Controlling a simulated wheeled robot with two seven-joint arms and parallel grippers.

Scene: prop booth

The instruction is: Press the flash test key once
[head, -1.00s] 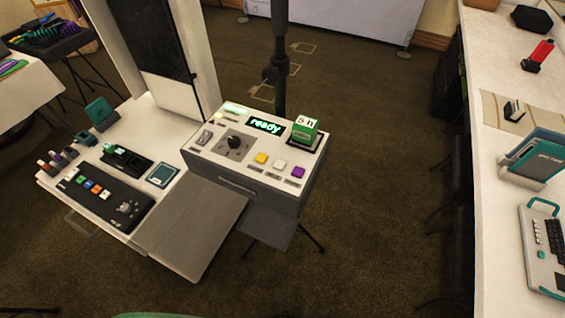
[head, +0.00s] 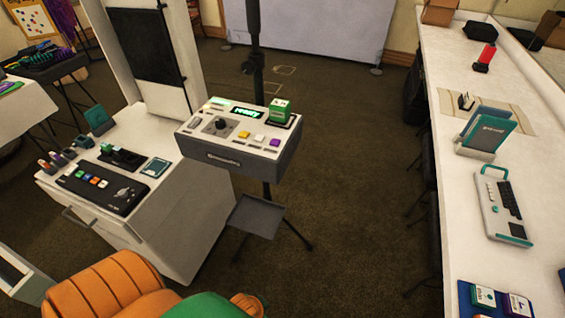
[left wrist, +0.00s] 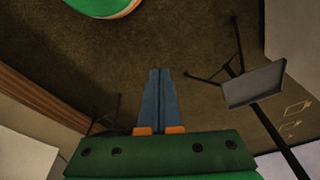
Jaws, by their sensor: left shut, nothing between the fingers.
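A white and grey control box (head: 225,159) stands on a pole stand in the middle of the head view. Its top has a lit display reading "ready" (head: 247,113), a black knob (head: 221,122), and a row of yellow (head: 259,138), white (head: 245,134) and purple (head: 275,142) keys. The key labels are too small to read, so I cannot tell which is the flash test key. My left gripper (left wrist: 161,72) is shut and empty in the left wrist view, above the carpet and apart from the box. My right gripper is not in view.
A green block (head: 280,106) sits on the box's right end. A white cabinet with a black control panel (head: 100,189) stands to the left. A long white counter (head: 455,215) runs along the right. The stand's grey shelf (left wrist: 255,84) shows beside my left gripper. Carpet between is clear.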

